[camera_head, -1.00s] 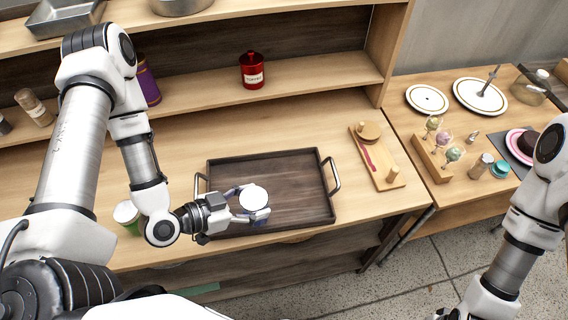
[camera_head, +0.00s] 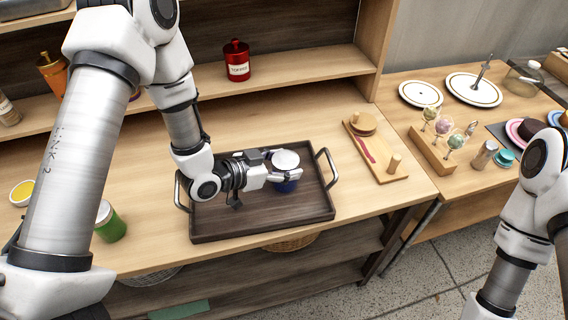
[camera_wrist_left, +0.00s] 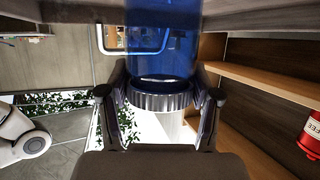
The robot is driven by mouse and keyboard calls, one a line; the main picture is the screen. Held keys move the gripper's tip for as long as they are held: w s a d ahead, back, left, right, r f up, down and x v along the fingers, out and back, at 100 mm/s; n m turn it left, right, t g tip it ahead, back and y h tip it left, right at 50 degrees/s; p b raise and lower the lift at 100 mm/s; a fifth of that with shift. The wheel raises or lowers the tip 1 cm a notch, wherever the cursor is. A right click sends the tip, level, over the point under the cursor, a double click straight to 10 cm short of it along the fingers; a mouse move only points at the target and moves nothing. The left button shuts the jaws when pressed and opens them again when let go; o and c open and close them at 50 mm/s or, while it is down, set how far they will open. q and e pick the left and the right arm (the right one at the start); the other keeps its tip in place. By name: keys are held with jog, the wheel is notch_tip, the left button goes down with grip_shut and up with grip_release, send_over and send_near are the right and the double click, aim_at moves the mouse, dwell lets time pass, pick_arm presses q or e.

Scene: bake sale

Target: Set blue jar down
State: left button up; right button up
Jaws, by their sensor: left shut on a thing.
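The blue jar (camera_head: 287,185) has a pale, round lid and is upright over the right rear part of the dark wooden tray (camera_head: 290,226). My left gripper (camera_head: 271,167) is shut on it, coming in from the left, with a finger on each side. In the left wrist view the translucent blue jar (camera_wrist_left: 162,45) shows between both fingers, with its ridged lid band near the fingertips. I cannot tell whether its base touches the tray. My right gripper is out of view; only its arm shows at the right.
A green jar (camera_head: 111,226) stands left of the tray. A wooden board (camera_head: 384,160) lies to its right. A red canister (camera_head: 237,62) is on the shelf behind. A side table holds plates (camera_head: 420,94) and a wooden stand (camera_head: 432,150). The tray's front is bare.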

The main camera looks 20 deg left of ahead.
pick_arm(q)
jog(key=shift+f, duration=0.25)
jog(key=shift+c, duration=0.6)
jog(key=o, duration=1.5)
jog(key=shift+c, duration=0.2)
